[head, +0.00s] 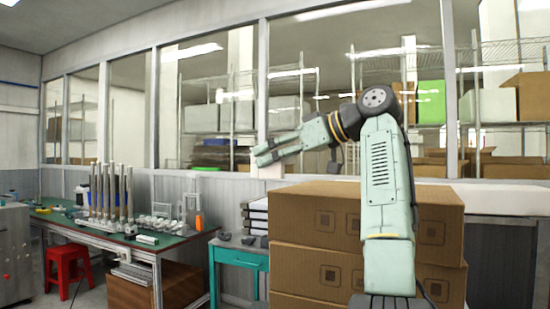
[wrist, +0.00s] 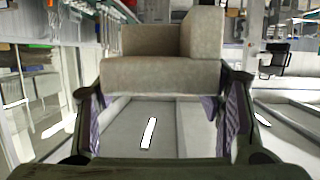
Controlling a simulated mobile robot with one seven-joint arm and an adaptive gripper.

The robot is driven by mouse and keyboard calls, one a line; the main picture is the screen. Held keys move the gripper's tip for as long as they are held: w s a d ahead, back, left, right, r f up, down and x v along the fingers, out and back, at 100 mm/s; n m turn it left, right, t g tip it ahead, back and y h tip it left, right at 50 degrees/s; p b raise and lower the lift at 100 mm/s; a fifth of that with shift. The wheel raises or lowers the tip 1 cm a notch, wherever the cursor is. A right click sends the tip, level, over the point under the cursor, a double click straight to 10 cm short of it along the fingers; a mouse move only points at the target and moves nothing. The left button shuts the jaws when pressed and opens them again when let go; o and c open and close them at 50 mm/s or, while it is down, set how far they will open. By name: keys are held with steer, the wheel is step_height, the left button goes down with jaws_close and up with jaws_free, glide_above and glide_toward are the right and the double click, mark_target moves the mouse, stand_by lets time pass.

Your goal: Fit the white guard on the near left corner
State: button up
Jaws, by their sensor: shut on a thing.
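My gripper (head: 262,155) is shut on the white guard (head: 269,171), which shows as a small pale patch at the fingertips in the head view. In the wrist view the guard (wrist: 150,75) is an off-white, stepped block across the far end of the fingers, and my gripper (wrist: 162,95) has a finger on each side of it. The top cardboard box (head: 310,212) of a stack stands below. In the head view the guard appears just above that box's near left corner, apart from it; the depth between them is hard to tell.
My forearm crosses in front of the boxes. A teal table (head: 238,257) with black items stands left of the stack. A green-topped bench (head: 110,232) with metal tubes and a red stool (head: 68,265) are farther left. A windowed wall runs behind.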

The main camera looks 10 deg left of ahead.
steer(key=w+p, duration=0.1)
steer(key=w, duration=0.2)
steer(key=shift+w+a+r+p, duration=0.1)
steer(key=shift+a+r+p, duration=0.05)
steer(key=shift+a+p, duration=0.25)
steer(key=shift+w+a+f, duration=0.1)
steer(key=shift+w+f, duration=0.2)
steer(key=shift+w, duration=0.2)
steer(key=shift+w+f, duration=0.1)
steer(key=shift+f, duration=1.7)
steer(key=shift+f, duration=0.15)
